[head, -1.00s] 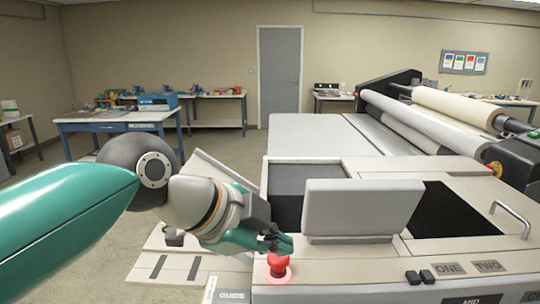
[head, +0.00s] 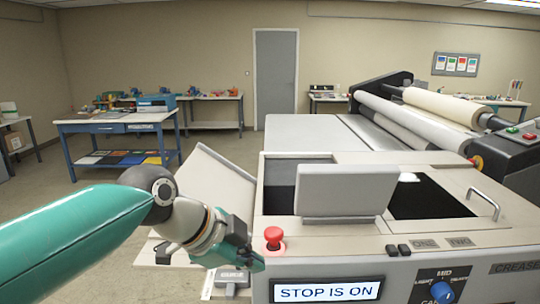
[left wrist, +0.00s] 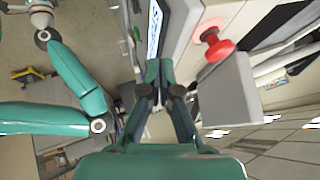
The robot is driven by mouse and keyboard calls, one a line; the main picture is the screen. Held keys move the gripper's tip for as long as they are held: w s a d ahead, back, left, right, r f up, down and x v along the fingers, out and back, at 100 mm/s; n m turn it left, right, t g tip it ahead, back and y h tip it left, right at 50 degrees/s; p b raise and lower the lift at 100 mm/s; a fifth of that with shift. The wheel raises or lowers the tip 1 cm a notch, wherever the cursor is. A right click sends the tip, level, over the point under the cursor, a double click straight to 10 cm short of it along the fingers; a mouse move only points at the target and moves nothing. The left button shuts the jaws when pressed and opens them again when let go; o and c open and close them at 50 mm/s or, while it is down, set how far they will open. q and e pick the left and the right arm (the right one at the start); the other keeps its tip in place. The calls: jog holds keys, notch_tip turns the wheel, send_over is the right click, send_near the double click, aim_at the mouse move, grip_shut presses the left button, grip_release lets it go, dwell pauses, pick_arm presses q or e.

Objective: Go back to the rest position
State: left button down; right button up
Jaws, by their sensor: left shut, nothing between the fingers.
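My left gripper (head: 254,263) is shut and empty, low beside the left front edge of the machine's console (head: 330,254). It is left of and below the red stop button (head: 273,238) and apart from it. The red mushroom button stands on the console top in a pale reddish ring. The left wrist view also shows the closed fingers (left wrist: 160,72) and the red button (left wrist: 213,40) to their right. A display (head: 326,291) on the console front reads "STOP IS ON". My right gripper cannot be made out in these frames.
A grey raised panel (head: 345,188) and a metal handle (head: 484,204) stand on the console. A blue dial (head: 441,292) is on its front. Rollers (head: 415,118) lie behind. A blue-framed table (head: 115,127) stands at the back left, with open floor before it.

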pick_arm(q)
jog(key=s+a+f+n+g+y, duration=0.1)
jog(key=a+f+n+g, duration=0.15)
jog(key=f, duration=0.85)
jog(key=s+a+f+n+g, duration=0.1)
jog(key=a+f, duration=0.2)
jog(key=f, duration=0.8)
jog(key=s+a+f+n+g+y, duration=0.1)
jog(key=s+a+f+n+g, duration=0.15)
jog(key=f, duration=0.85)
jog(key=s+a+f+n+t, duration=0.1)
jog(key=s+f+n+t, duration=0.1)
jog(key=s+f+n, duration=1.2)
notch_tip(320, 180, down, 4)
jog(key=shift+s+r+n, duration=0.1)
jog(key=shift+s+n, duration=0.2)
jog(key=shift+s, duration=0.15)
jog(key=shift+a, duration=0.15)
